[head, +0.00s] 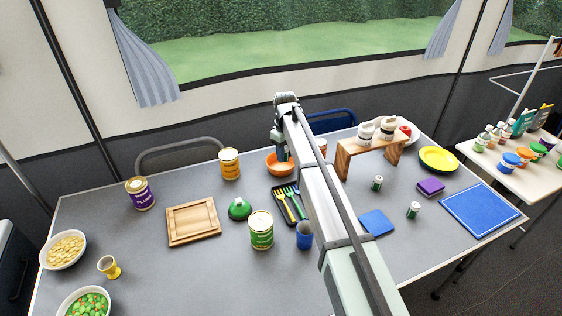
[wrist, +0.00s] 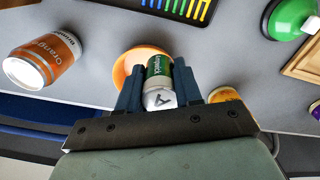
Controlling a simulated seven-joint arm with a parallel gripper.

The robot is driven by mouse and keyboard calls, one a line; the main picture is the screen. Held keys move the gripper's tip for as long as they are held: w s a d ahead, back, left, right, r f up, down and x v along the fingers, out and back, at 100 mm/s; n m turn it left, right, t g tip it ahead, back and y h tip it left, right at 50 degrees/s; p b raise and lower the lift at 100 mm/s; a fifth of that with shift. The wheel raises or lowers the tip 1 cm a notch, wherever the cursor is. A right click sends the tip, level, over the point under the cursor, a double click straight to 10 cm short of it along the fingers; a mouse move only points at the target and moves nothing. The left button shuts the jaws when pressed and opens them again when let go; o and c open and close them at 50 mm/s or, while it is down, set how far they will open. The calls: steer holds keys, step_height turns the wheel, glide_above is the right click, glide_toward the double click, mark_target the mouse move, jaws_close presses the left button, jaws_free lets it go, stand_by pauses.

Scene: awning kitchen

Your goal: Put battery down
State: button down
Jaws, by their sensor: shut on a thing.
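My gripper (wrist: 158,88) is shut on a battery (wrist: 159,80), a green and white cylinder with a silver end, held between the two dark fingers in the wrist view. An orange bowl (wrist: 121,69) lies behind the battery there, partly covered by it and a finger. In the head view my gripper (head: 282,158) is at the far side of the table, at the orange bowl (head: 272,168). The held battery is not clear in that view. I cannot tell whether it touches the bowl. Two similar small green and white cylinders (head: 377,183) (head: 413,210) stand on the table to the right.
An orange-labelled can (wrist: 42,60) is beside the bowl, and a yellow-labelled can (head: 230,164) stands left of it. A cutlery tray (head: 277,205) lies in front. A wooden stand (head: 343,160) is to the right.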

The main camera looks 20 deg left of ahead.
steer(key=n, duration=0.2)
glide_above(281, 168)
steer(key=shift+f+n, duration=0.55)
steer(key=shift+f, duration=1.85)
steer(key=shift+f+n, duration=0.55)
steer(key=shift+f, duration=1.85)
steer(key=shift+f, duration=0.1)
steer(key=c, duration=0.8)
jaws_free()
steer(key=shift+o, duration=0.2)
step_height(281, 168, up, 12)
